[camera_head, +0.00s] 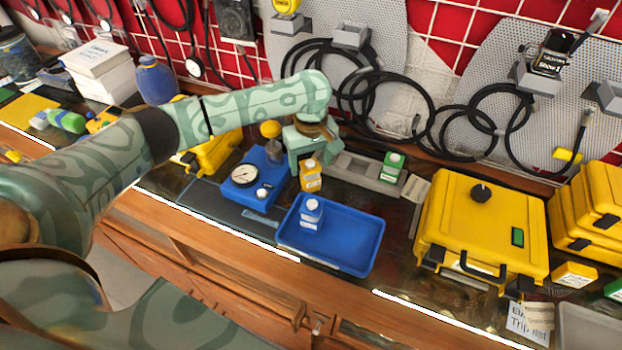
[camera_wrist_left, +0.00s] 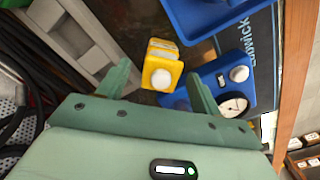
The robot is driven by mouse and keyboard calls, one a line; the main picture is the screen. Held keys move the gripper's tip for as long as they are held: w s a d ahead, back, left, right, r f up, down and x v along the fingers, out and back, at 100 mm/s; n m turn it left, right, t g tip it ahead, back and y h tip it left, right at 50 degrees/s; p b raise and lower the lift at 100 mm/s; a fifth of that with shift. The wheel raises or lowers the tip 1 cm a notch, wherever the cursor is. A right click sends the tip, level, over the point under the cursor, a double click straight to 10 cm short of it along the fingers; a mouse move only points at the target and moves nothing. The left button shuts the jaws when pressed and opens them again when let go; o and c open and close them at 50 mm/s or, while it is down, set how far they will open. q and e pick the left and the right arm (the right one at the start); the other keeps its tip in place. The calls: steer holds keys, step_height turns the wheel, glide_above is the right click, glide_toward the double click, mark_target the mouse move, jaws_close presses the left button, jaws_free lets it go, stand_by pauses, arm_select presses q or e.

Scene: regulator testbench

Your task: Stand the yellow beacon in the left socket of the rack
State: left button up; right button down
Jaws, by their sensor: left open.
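The yellow beacon (camera_head: 310,178), with a white cap, stands on the bench between the blue gauge box and the blue tray. In the left wrist view the beacon (camera_wrist_left: 161,64) shows between and beyond my fingertips. My left gripper (camera_head: 312,152) is open just behind and above it; contact cannot be told. The grey rack (camera_head: 360,171) lies to the right of the gripper, which hides part of its left end. A green beacon (camera_head: 392,166) stands at the rack's right end. The rack (camera_wrist_left: 78,42) also shows at the upper left of the wrist view. My right gripper is out of view.
The blue gauge box (camera_head: 262,170) stands close on the left. A large yellow case (camera_head: 480,225) stands to the right. Black hoses (camera_head: 400,105) hang behind.

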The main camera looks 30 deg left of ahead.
arm_select(q)
step_height(320, 180, down, 4)
steer(key=shift+r+b, duration=0.1)
steer(key=shift+b, duration=0.65)
steer(key=shift+r, duration=0.1)
steer(key=shift+r, duration=0.1)
steer(key=shift+c, duration=0.3)
steer(key=c, duration=1.2)
steer(key=shift+o, duration=0.2)
steer(key=shift+r, duration=0.1)
